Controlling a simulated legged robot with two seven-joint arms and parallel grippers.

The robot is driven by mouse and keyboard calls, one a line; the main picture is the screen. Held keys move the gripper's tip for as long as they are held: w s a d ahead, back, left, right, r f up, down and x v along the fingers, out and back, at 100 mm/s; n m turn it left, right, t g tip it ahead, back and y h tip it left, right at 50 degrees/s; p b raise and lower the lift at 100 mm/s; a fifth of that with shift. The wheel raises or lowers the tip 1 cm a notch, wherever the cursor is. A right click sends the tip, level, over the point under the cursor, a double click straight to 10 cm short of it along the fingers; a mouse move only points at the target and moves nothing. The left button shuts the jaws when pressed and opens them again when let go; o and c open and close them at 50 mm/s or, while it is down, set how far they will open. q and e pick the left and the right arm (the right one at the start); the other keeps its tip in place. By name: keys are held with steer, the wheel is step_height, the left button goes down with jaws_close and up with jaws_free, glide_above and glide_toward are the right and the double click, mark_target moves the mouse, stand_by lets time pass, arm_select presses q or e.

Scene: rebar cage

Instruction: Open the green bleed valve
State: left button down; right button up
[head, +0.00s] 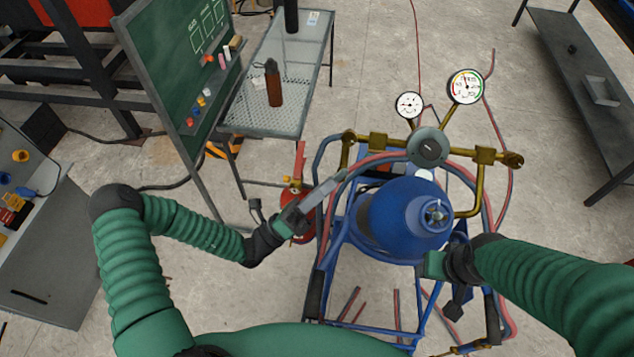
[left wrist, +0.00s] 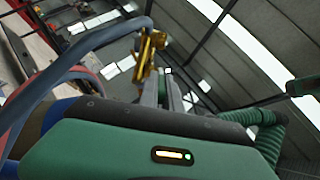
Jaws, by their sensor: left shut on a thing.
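A brass manifold (head: 378,142) with a round grey knob (head: 428,147) sits above a blue cylinder (head: 402,215). My left gripper (head: 340,176) reaches in from the left. Its tips are close together at the lower end of the manifold's left brass branch (head: 346,152). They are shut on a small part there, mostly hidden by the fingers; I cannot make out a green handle. In the left wrist view the fingers (left wrist: 162,92) point up at the brass fitting (left wrist: 150,50). My right gripper (head: 436,265) is beside the cylinder at lower right, its fingers not clear.
The cylinder stands in a blue tube frame (head: 340,250) with red and blue hoses around it. Two gauges (head: 410,105) (head: 466,87) rise behind the manifold. A red extinguisher (head: 296,215) stands under my left gripper. A metal table (head: 290,60) and chalkboard (head: 180,65) are at the back left.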

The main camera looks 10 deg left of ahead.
arm_select(q)
steer(key=shift+s+d+f+n+t+y+b, duration=0.1)
steer(key=shift+d+f+n+t+y, duration=0.1)
steer(key=shift+n+t+y, duration=0.9)
steer(key=shift+s+d+f+n+t+y+b, duration=0.1)
steer(key=shift+d+f+n+t+y, duration=0.15)
steer(key=shift+n+t+y, duration=0.75)
steer(key=shift+s+d+f+n+t+y+b, duration=0.15)
steer(key=shift+n+t+y, duration=0.55)
steer(key=shift+n+t, duration=0.7)
steer(key=shift+w+d+t, duration=0.1)
steer(key=shift+t, duration=0.3)
steer(key=c, duration=1.6)
jaws_free()
steer(key=shift+o, duration=0.3)
steer(key=shift+r+y, duration=0.1)
steer(key=shift+y, duration=0.3)
